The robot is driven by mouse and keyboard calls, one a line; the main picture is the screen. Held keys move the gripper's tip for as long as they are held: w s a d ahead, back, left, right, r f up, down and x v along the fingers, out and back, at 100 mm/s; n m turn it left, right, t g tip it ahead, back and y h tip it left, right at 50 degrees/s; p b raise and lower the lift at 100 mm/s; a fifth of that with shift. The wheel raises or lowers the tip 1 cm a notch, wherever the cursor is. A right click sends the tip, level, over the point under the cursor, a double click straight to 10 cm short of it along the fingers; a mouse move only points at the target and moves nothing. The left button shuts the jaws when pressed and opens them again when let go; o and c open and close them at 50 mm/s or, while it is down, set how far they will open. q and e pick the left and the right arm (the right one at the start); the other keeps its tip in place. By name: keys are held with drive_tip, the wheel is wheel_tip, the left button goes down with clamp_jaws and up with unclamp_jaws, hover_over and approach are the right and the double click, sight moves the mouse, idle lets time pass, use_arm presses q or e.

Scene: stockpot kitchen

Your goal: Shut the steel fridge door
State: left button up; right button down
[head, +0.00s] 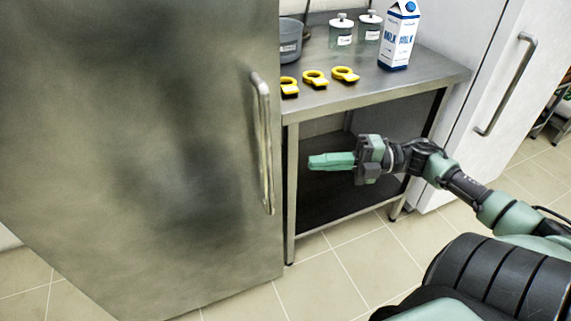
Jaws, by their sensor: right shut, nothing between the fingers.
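The steel fridge door (150,130) fills the left of the head view as a large brushed panel. Its upright bar handle (264,145) is near the panel's right edge, beside the steel table. I cannot tell from this view whether the door is fully shut or ajar; its hinge side and top are out of view. My right gripper (312,161) is shut and empty, with its green fingers pointing left toward the handle. It appears to the right of the handle and apart from it, in front of the table's lower opening. My left gripper is not in view.
A steel table (400,88) stands right of the fridge door, bearing a milk carton (399,36), two lidded jars (341,32), a grey pot (290,40) and yellow ring-shaped items (315,78). A white door with a handle (507,85) is further right. Tiled floor (330,275) is clear in front.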

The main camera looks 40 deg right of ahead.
use_arm(q)
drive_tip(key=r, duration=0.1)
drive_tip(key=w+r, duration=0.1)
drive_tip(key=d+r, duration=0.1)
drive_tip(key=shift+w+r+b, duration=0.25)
drive_tip(key=shift+b, duration=0.15)
use_arm(e)
drive_tip(key=x, duration=0.8)
drive_tip(key=shift+a+r, duration=0.2)
drive_tip(key=shift+s, duration=0.15)
